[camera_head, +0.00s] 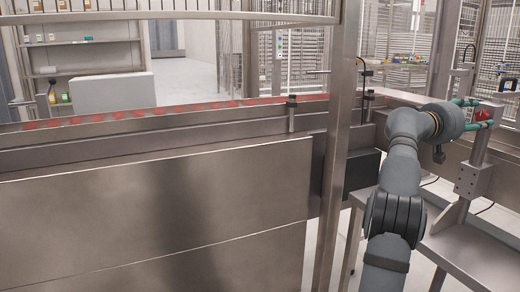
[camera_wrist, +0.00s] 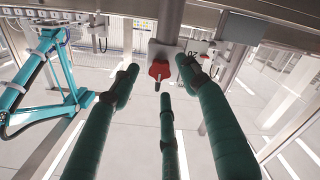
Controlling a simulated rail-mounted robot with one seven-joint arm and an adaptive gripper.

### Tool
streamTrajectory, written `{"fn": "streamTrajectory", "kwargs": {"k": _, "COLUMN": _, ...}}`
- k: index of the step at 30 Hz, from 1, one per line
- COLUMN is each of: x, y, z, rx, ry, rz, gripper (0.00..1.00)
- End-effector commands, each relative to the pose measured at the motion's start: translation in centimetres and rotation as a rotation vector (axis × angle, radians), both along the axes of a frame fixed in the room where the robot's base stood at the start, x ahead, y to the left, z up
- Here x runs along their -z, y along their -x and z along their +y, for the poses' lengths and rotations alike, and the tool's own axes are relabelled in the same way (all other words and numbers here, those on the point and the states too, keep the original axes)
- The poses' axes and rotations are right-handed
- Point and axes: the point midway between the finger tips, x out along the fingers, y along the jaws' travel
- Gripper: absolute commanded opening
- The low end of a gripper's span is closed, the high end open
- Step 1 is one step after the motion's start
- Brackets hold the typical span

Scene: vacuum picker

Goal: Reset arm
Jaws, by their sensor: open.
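My arm reaches in from the lower right of the head view, and my gripper (camera_head: 483,113) is at its end, beside a metal post. Its teal fingers are spread apart and hold nothing. In the wrist view the three fingers of my gripper (camera_wrist: 159,73) point at a red knob (camera_wrist: 160,69) on a pale box fixed to a post. The knob shows between the fingertips. I cannot tell whether any fingertip touches it. The red knob is small in the head view (camera_head: 484,115), partly behind the fingers.
A metal upright (camera_head: 345,120) stands left of my arm. A long steel-walled conveyor (camera_head: 150,190) with red items fills the left. A metal table (camera_head: 470,255) lies under my arm. A teal frame (camera_wrist: 40,85) shows at the wrist view's left.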

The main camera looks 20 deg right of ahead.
Motion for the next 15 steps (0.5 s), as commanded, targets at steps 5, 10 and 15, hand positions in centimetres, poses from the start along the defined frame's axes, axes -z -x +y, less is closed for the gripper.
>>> {"fn": "streamTrajectory", "kwargs": {"k": 5, "x": -0.1, "y": 0.4, "z": 3.4, "rx": -0.003, "ry": 0.0, "rz": 0.0, "gripper": 0.45}}
{"fn": "streamTrajectory", "kwargs": {"k": 10, "x": 0.0, "y": 0.9, "z": 6.7, "rx": -0.003, "ry": -0.002, "rz": 0.0, "gripper": 0.45}}
{"fn": "streamTrajectory", "kwargs": {"k": 15, "x": 0.1, "y": 1.4, "z": 8.5, "rx": 0.004, "ry": -0.002, "rz": 0.0, "gripper": 0.45}}
